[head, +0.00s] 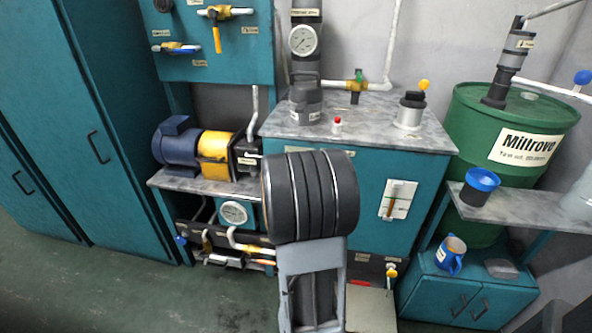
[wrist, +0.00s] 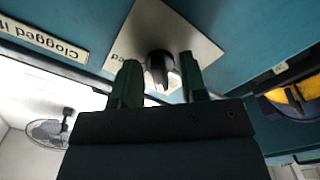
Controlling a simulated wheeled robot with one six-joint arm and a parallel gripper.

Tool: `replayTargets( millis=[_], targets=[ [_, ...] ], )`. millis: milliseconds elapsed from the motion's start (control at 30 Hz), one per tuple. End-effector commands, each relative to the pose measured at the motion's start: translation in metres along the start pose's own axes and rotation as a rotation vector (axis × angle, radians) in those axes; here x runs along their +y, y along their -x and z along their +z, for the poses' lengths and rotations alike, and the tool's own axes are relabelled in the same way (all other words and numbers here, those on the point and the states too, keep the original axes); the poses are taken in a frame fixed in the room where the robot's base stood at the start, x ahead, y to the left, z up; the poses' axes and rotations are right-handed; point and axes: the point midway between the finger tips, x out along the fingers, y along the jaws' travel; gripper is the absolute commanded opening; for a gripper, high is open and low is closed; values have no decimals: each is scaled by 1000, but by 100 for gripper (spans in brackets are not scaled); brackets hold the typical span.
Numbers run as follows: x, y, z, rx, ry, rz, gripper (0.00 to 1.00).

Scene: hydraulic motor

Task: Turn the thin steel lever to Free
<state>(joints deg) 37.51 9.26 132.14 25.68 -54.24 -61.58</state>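A dark grey lever (wrist: 157,72) shows in the wrist view, end-on, on a pale metal plate (wrist: 185,30) fixed to a teal panel. Part of a printed word shows upside down on the plate; the rest is hidden. My gripper (wrist: 160,60) is open, with one dark green finger on each side of the lever and a gap visible on both sides. I cannot tell how far the fingertips are from the plate. In the head view my arm covers the gripper, and I cannot make out this lever there.
A "Clogged" label (wrist: 44,39) is left of the plate in the wrist view, and a yellow-and-black part (wrist: 292,98) is at right. Green floor (head: 130,285) is clear at left.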

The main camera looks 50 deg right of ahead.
Motion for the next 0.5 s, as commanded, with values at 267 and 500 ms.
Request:
replayTargets(
  millis=[267, 500],
  targets=[
    [1, 38, -2, 2, 0, -4, 39],
    [-6, 85, 6, 2, -1, 10, 39]
  ],
)
